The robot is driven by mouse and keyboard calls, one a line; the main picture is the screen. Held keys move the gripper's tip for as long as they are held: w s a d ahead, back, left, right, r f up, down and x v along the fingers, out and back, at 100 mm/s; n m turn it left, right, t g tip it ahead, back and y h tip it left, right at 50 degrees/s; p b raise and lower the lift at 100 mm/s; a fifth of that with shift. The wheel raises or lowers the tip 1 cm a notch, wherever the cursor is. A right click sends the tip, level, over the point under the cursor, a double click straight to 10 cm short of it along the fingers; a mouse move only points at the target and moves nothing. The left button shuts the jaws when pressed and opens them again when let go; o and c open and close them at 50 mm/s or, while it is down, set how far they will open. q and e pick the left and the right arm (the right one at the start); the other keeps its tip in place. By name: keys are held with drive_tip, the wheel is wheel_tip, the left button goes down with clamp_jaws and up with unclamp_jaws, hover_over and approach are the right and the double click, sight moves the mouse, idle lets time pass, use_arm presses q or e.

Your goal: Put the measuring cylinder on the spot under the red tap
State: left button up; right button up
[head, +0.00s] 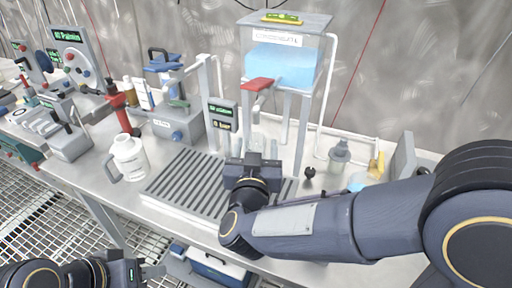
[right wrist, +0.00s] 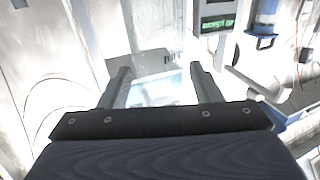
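The red tap (head: 258,85) sticks out from the front of a raised tank of blue liquid. My right gripper (head: 254,146) is below the tap in the head view, its fingers pointing towards the back of the bench. A clear upright vessel, probably the measuring cylinder, shows faintly between its fingers. In the right wrist view, my right gripper's fingers (right wrist: 160,72) stand well apart, with a see-through shape between them. I cannot tell whether they touch it. The spot under the tap is hidden by my gripper. My left gripper (head: 150,271) is low at the bottom left, away from the bench.
A ribbed draining rack (head: 186,182) lies left of my right gripper. A white jug (head: 129,158) stands further left. A digital display (head: 222,116) stands close behind the gripper's left side. A grey-topped bottle (head: 339,155) and a small black item (head: 309,172) stand to the right.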

drive_tip(key=shift+r, duration=0.2)
drive_tip(key=s, duration=1.2)
drive_tip(key=shift+a, duration=0.45)
